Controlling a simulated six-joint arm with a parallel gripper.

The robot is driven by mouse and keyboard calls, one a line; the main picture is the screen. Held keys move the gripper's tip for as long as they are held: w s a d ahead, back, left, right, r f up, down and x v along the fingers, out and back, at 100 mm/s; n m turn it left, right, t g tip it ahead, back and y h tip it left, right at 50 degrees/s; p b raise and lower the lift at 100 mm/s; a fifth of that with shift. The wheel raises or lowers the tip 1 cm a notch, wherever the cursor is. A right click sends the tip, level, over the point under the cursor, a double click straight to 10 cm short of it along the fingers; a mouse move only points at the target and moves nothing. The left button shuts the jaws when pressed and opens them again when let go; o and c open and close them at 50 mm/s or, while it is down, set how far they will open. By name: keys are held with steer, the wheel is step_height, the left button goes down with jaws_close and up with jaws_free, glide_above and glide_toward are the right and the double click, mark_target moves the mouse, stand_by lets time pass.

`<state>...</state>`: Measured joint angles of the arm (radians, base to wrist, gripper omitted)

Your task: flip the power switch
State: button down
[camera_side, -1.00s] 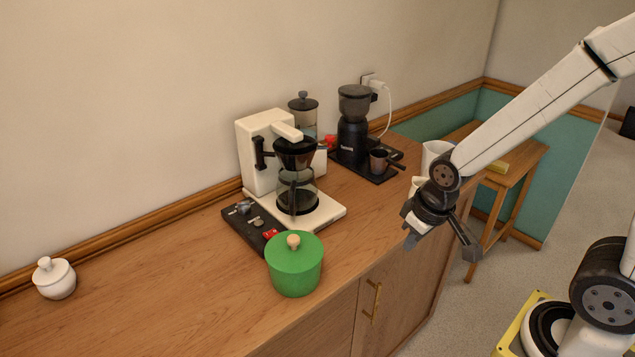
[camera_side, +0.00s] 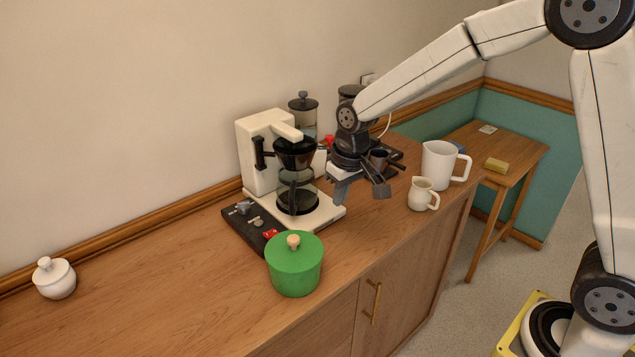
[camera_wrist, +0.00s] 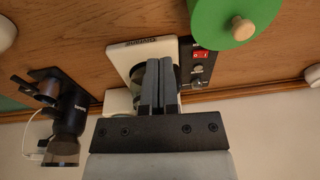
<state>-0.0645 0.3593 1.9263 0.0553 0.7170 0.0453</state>
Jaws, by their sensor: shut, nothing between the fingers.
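The power switch (camera_side: 270,234) is a small red rocker on the black control panel (camera_side: 248,222) in front of the coffee maker (camera_side: 265,150). The wrist view shows the red switch (camera_wrist: 200,54) near the panel's end, beside the green pot. My gripper (camera_side: 338,198) hangs above the counter just right of the coffee maker's base, apart from the switch. In the wrist view my gripper (camera_wrist: 160,62) is shut and empty, its fingers covering part of the coffee maker. Which way the rocker is tilted is too small to tell.
A green lidded pot (camera_side: 294,268) stands close beside the switch end of the panel. The glass carafe (camera_side: 296,192) is on the coffee maker's base. A white pitcher (camera_side: 437,165) and a small creamer (camera_side: 421,194) stand at right. The left counter is mostly clear.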

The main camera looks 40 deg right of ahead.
steer(key=r+g+y, duration=0.1)
steer(key=r, duration=0.1)
glide_above(267, 234)
steer(key=s+d, duration=0.1)
steer(key=d, duration=0.2)
steer(key=shift+w+a+f+g, duration=0.15)
steer(key=shift+w+a+g, duration=0.15)
steer(key=shift+w+a, duration=0.25)
steer(key=shift+s+f, duration=0.1)
steer(key=shift+f, duration=0.05)
steer(key=f, duration=0.4)
steer(key=a+f, duration=0.1)
steer(key=f, duration=0.8)
steer(key=shift+a+f, duration=0.3)
steer(key=shift+a, duration=0.1)
steer(key=shift+a+f, duration=0.1)
steer(key=shift+f, duration=0.2)
steer(key=shift+d, duration=0.2)
